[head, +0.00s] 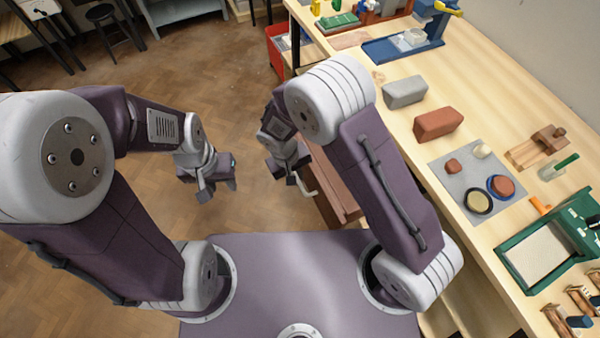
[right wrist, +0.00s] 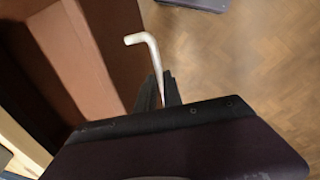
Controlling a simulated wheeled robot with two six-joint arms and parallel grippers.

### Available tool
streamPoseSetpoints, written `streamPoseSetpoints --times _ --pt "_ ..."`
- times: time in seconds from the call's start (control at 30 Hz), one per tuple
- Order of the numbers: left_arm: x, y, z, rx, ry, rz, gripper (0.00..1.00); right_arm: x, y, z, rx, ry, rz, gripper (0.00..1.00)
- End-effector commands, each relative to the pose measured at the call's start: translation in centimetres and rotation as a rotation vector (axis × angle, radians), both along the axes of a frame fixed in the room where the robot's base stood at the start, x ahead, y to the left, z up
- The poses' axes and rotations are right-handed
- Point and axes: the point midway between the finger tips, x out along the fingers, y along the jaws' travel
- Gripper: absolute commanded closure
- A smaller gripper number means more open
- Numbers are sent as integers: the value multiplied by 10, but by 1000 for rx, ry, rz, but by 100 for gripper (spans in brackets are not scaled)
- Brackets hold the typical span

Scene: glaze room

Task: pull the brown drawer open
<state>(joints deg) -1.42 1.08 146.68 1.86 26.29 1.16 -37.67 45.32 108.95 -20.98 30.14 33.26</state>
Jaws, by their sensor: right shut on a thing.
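The brown drawer (head: 338,193) juts out from under the workbench's left side, partly hidden by my right arm. In the right wrist view its open inside (right wrist: 65,55) and brown front (right wrist: 108,40) show, so it stands at least partly open. Its pale bar handle (head: 308,189) also shows in the right wrist view (right wrist: 150,50). My right gripper (head: 292,180) is shut on the handle, whose bent end sticks out past the fingers. My left gripper (head: 218,188) hangs over the floor, away from the drawer, with its fingers apart and empty.
The workbench (head: 395,130) on the right carries a grey block (head: 404,92), a red-brown block (head: 438,124), a grey mat (head: 455,180) with small items, and a green tray (head: 540,250). A red bin (head: 277,50) stands farther back. The floor left of the drawer is clear.

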Motion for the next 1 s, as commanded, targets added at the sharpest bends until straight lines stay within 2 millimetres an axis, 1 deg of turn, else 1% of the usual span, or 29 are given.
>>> streamPoseSetpoints --times 0.17,0.2,0.27,0.53,0.63,0.67,0.9,1.0 --pt "0 0 -1 0 0 0 64 -1 0 -2 0 2 0 100" --pt "0 0 -1 0 0 0 64 0 0 -2 0 2 0 84" --pt "0 0 -1 0 0 0 64 0 0 -2 -1 2 0 67" --pt "0 0 0 0 0 0 64 0 0 -1 0 0 0 67" --pt "0 0 1 0 0 0 64 0 1 6 1 -2 0 67" --pt "0 0 2 0 0 0 64 0 2 11 1 -3 1 67" --pt "0 0 7 0 0 0 64 -4 11 64 3 -2 1 67" --pt "0 0 8 0 0 0 64 -5 14 78 2 -1 0 67"
